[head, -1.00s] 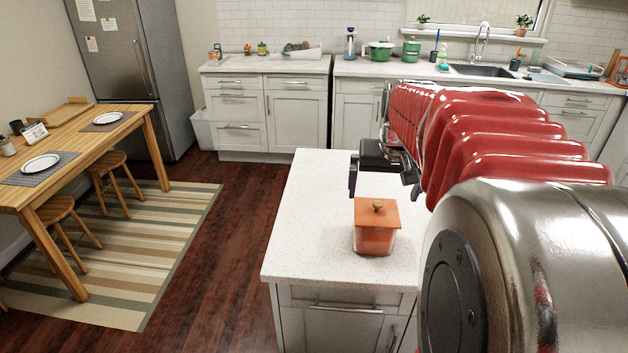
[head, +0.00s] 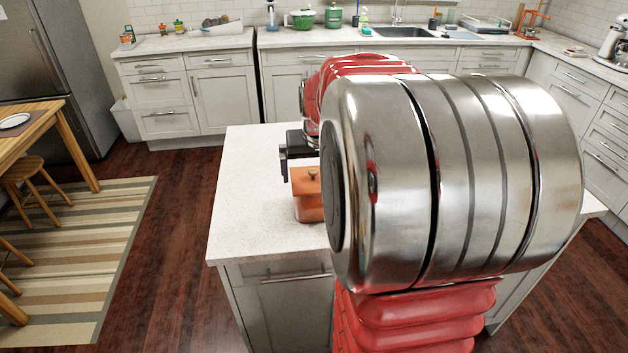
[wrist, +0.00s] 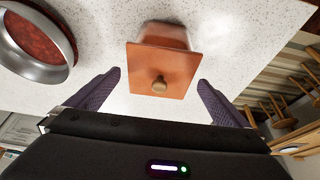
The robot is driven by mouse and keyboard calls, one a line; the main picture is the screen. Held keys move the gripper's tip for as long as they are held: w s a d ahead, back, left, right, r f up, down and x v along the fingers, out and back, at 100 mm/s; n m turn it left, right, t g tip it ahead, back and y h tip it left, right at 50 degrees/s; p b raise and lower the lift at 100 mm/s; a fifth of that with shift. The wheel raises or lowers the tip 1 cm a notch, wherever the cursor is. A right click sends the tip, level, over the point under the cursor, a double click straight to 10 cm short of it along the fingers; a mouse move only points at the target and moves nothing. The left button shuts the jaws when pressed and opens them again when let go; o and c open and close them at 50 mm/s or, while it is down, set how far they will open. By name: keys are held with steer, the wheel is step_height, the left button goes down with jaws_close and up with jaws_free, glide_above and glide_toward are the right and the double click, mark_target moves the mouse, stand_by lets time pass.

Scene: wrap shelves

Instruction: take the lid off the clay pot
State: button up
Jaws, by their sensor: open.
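The clay pot (head: 309,208) is a square orange-brown vessel on the white island counter. Its flat square lid (head: 306,181) sits on top with a small tan knob. In the wrist view the lid (wrist: 160,68) and its knob (wrist: 159,86) show at the upper middle, with part of the pot (wrist: 165,33) beyond. My gripper (wrist: 160,88) is open and empty. Its two dark purple fingers stand apart, one to each side of the lid in the picture, and I see no contact. In the head view my gripper is just behind the pot, partly hidden by my arm.
The island counter (head: 250,190) is clear left of the pot. Its right part is hidden behind my arm. In the wrist view a round metal-rimmed thing (wrist: 62,75) with a reddish middle shows at the upper left. A dining table (head: 30,130) stands far left.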

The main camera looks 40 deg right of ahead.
mark_target(314, 182)
steer(key=shift+x, duration=0.9)
steer(key=shift+c, duration=0.3)
steer(key=c, duration=0.8)
steer(key=shift+r, duration=0.15)
steer(key=shift+c, duration=0.2)
step_height(314, 182, up, 10)
